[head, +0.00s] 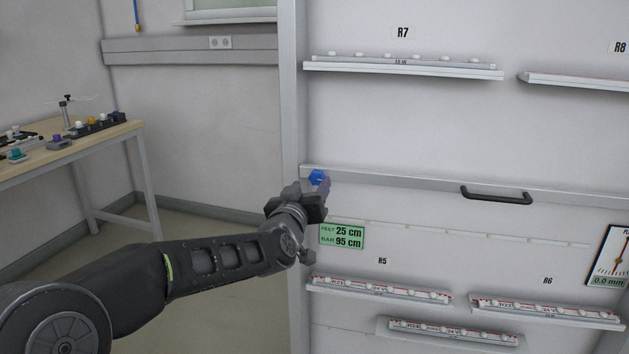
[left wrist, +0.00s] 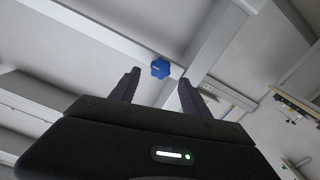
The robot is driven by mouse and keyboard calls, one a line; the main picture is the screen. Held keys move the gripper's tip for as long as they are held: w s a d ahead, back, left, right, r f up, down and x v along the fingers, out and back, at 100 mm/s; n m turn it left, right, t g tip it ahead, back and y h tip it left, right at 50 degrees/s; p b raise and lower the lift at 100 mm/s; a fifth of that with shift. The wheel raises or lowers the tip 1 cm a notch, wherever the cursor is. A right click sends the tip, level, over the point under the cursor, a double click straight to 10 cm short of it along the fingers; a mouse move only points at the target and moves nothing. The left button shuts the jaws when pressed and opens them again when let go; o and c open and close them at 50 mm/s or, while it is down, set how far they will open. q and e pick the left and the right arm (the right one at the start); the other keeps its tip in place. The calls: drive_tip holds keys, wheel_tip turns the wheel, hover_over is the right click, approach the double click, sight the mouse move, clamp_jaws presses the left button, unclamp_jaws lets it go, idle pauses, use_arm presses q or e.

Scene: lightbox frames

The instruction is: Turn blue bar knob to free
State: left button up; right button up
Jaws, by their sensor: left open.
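The blue bar knob (head: 317,177) sits at the left end of the grey horizontal bar (head: 400,186) on the white panel. In the left wrist view the blue knob (left wrist: 160,68) is lobed, with a small white mark, and shows between and beyond the fingertips. Whether a finger touches the knob cannot be told. My right gripper is not in view.
A black handle (head: 496,195) sticks out from the bar to the right. A green label (head: 341,236) reads feet 25 cm, bar 95 cm. Ledges with lamps (head: 403,69) stand out above and below. A wooden table (head: 75,147) with small parts stands at left.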

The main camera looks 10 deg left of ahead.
sight(316, 178)
use_arm(q)
drive_tip(key=shift+w, duration=2.3)
drive_tip(key=shift+c, duration=0.3)
clamp_jaws()
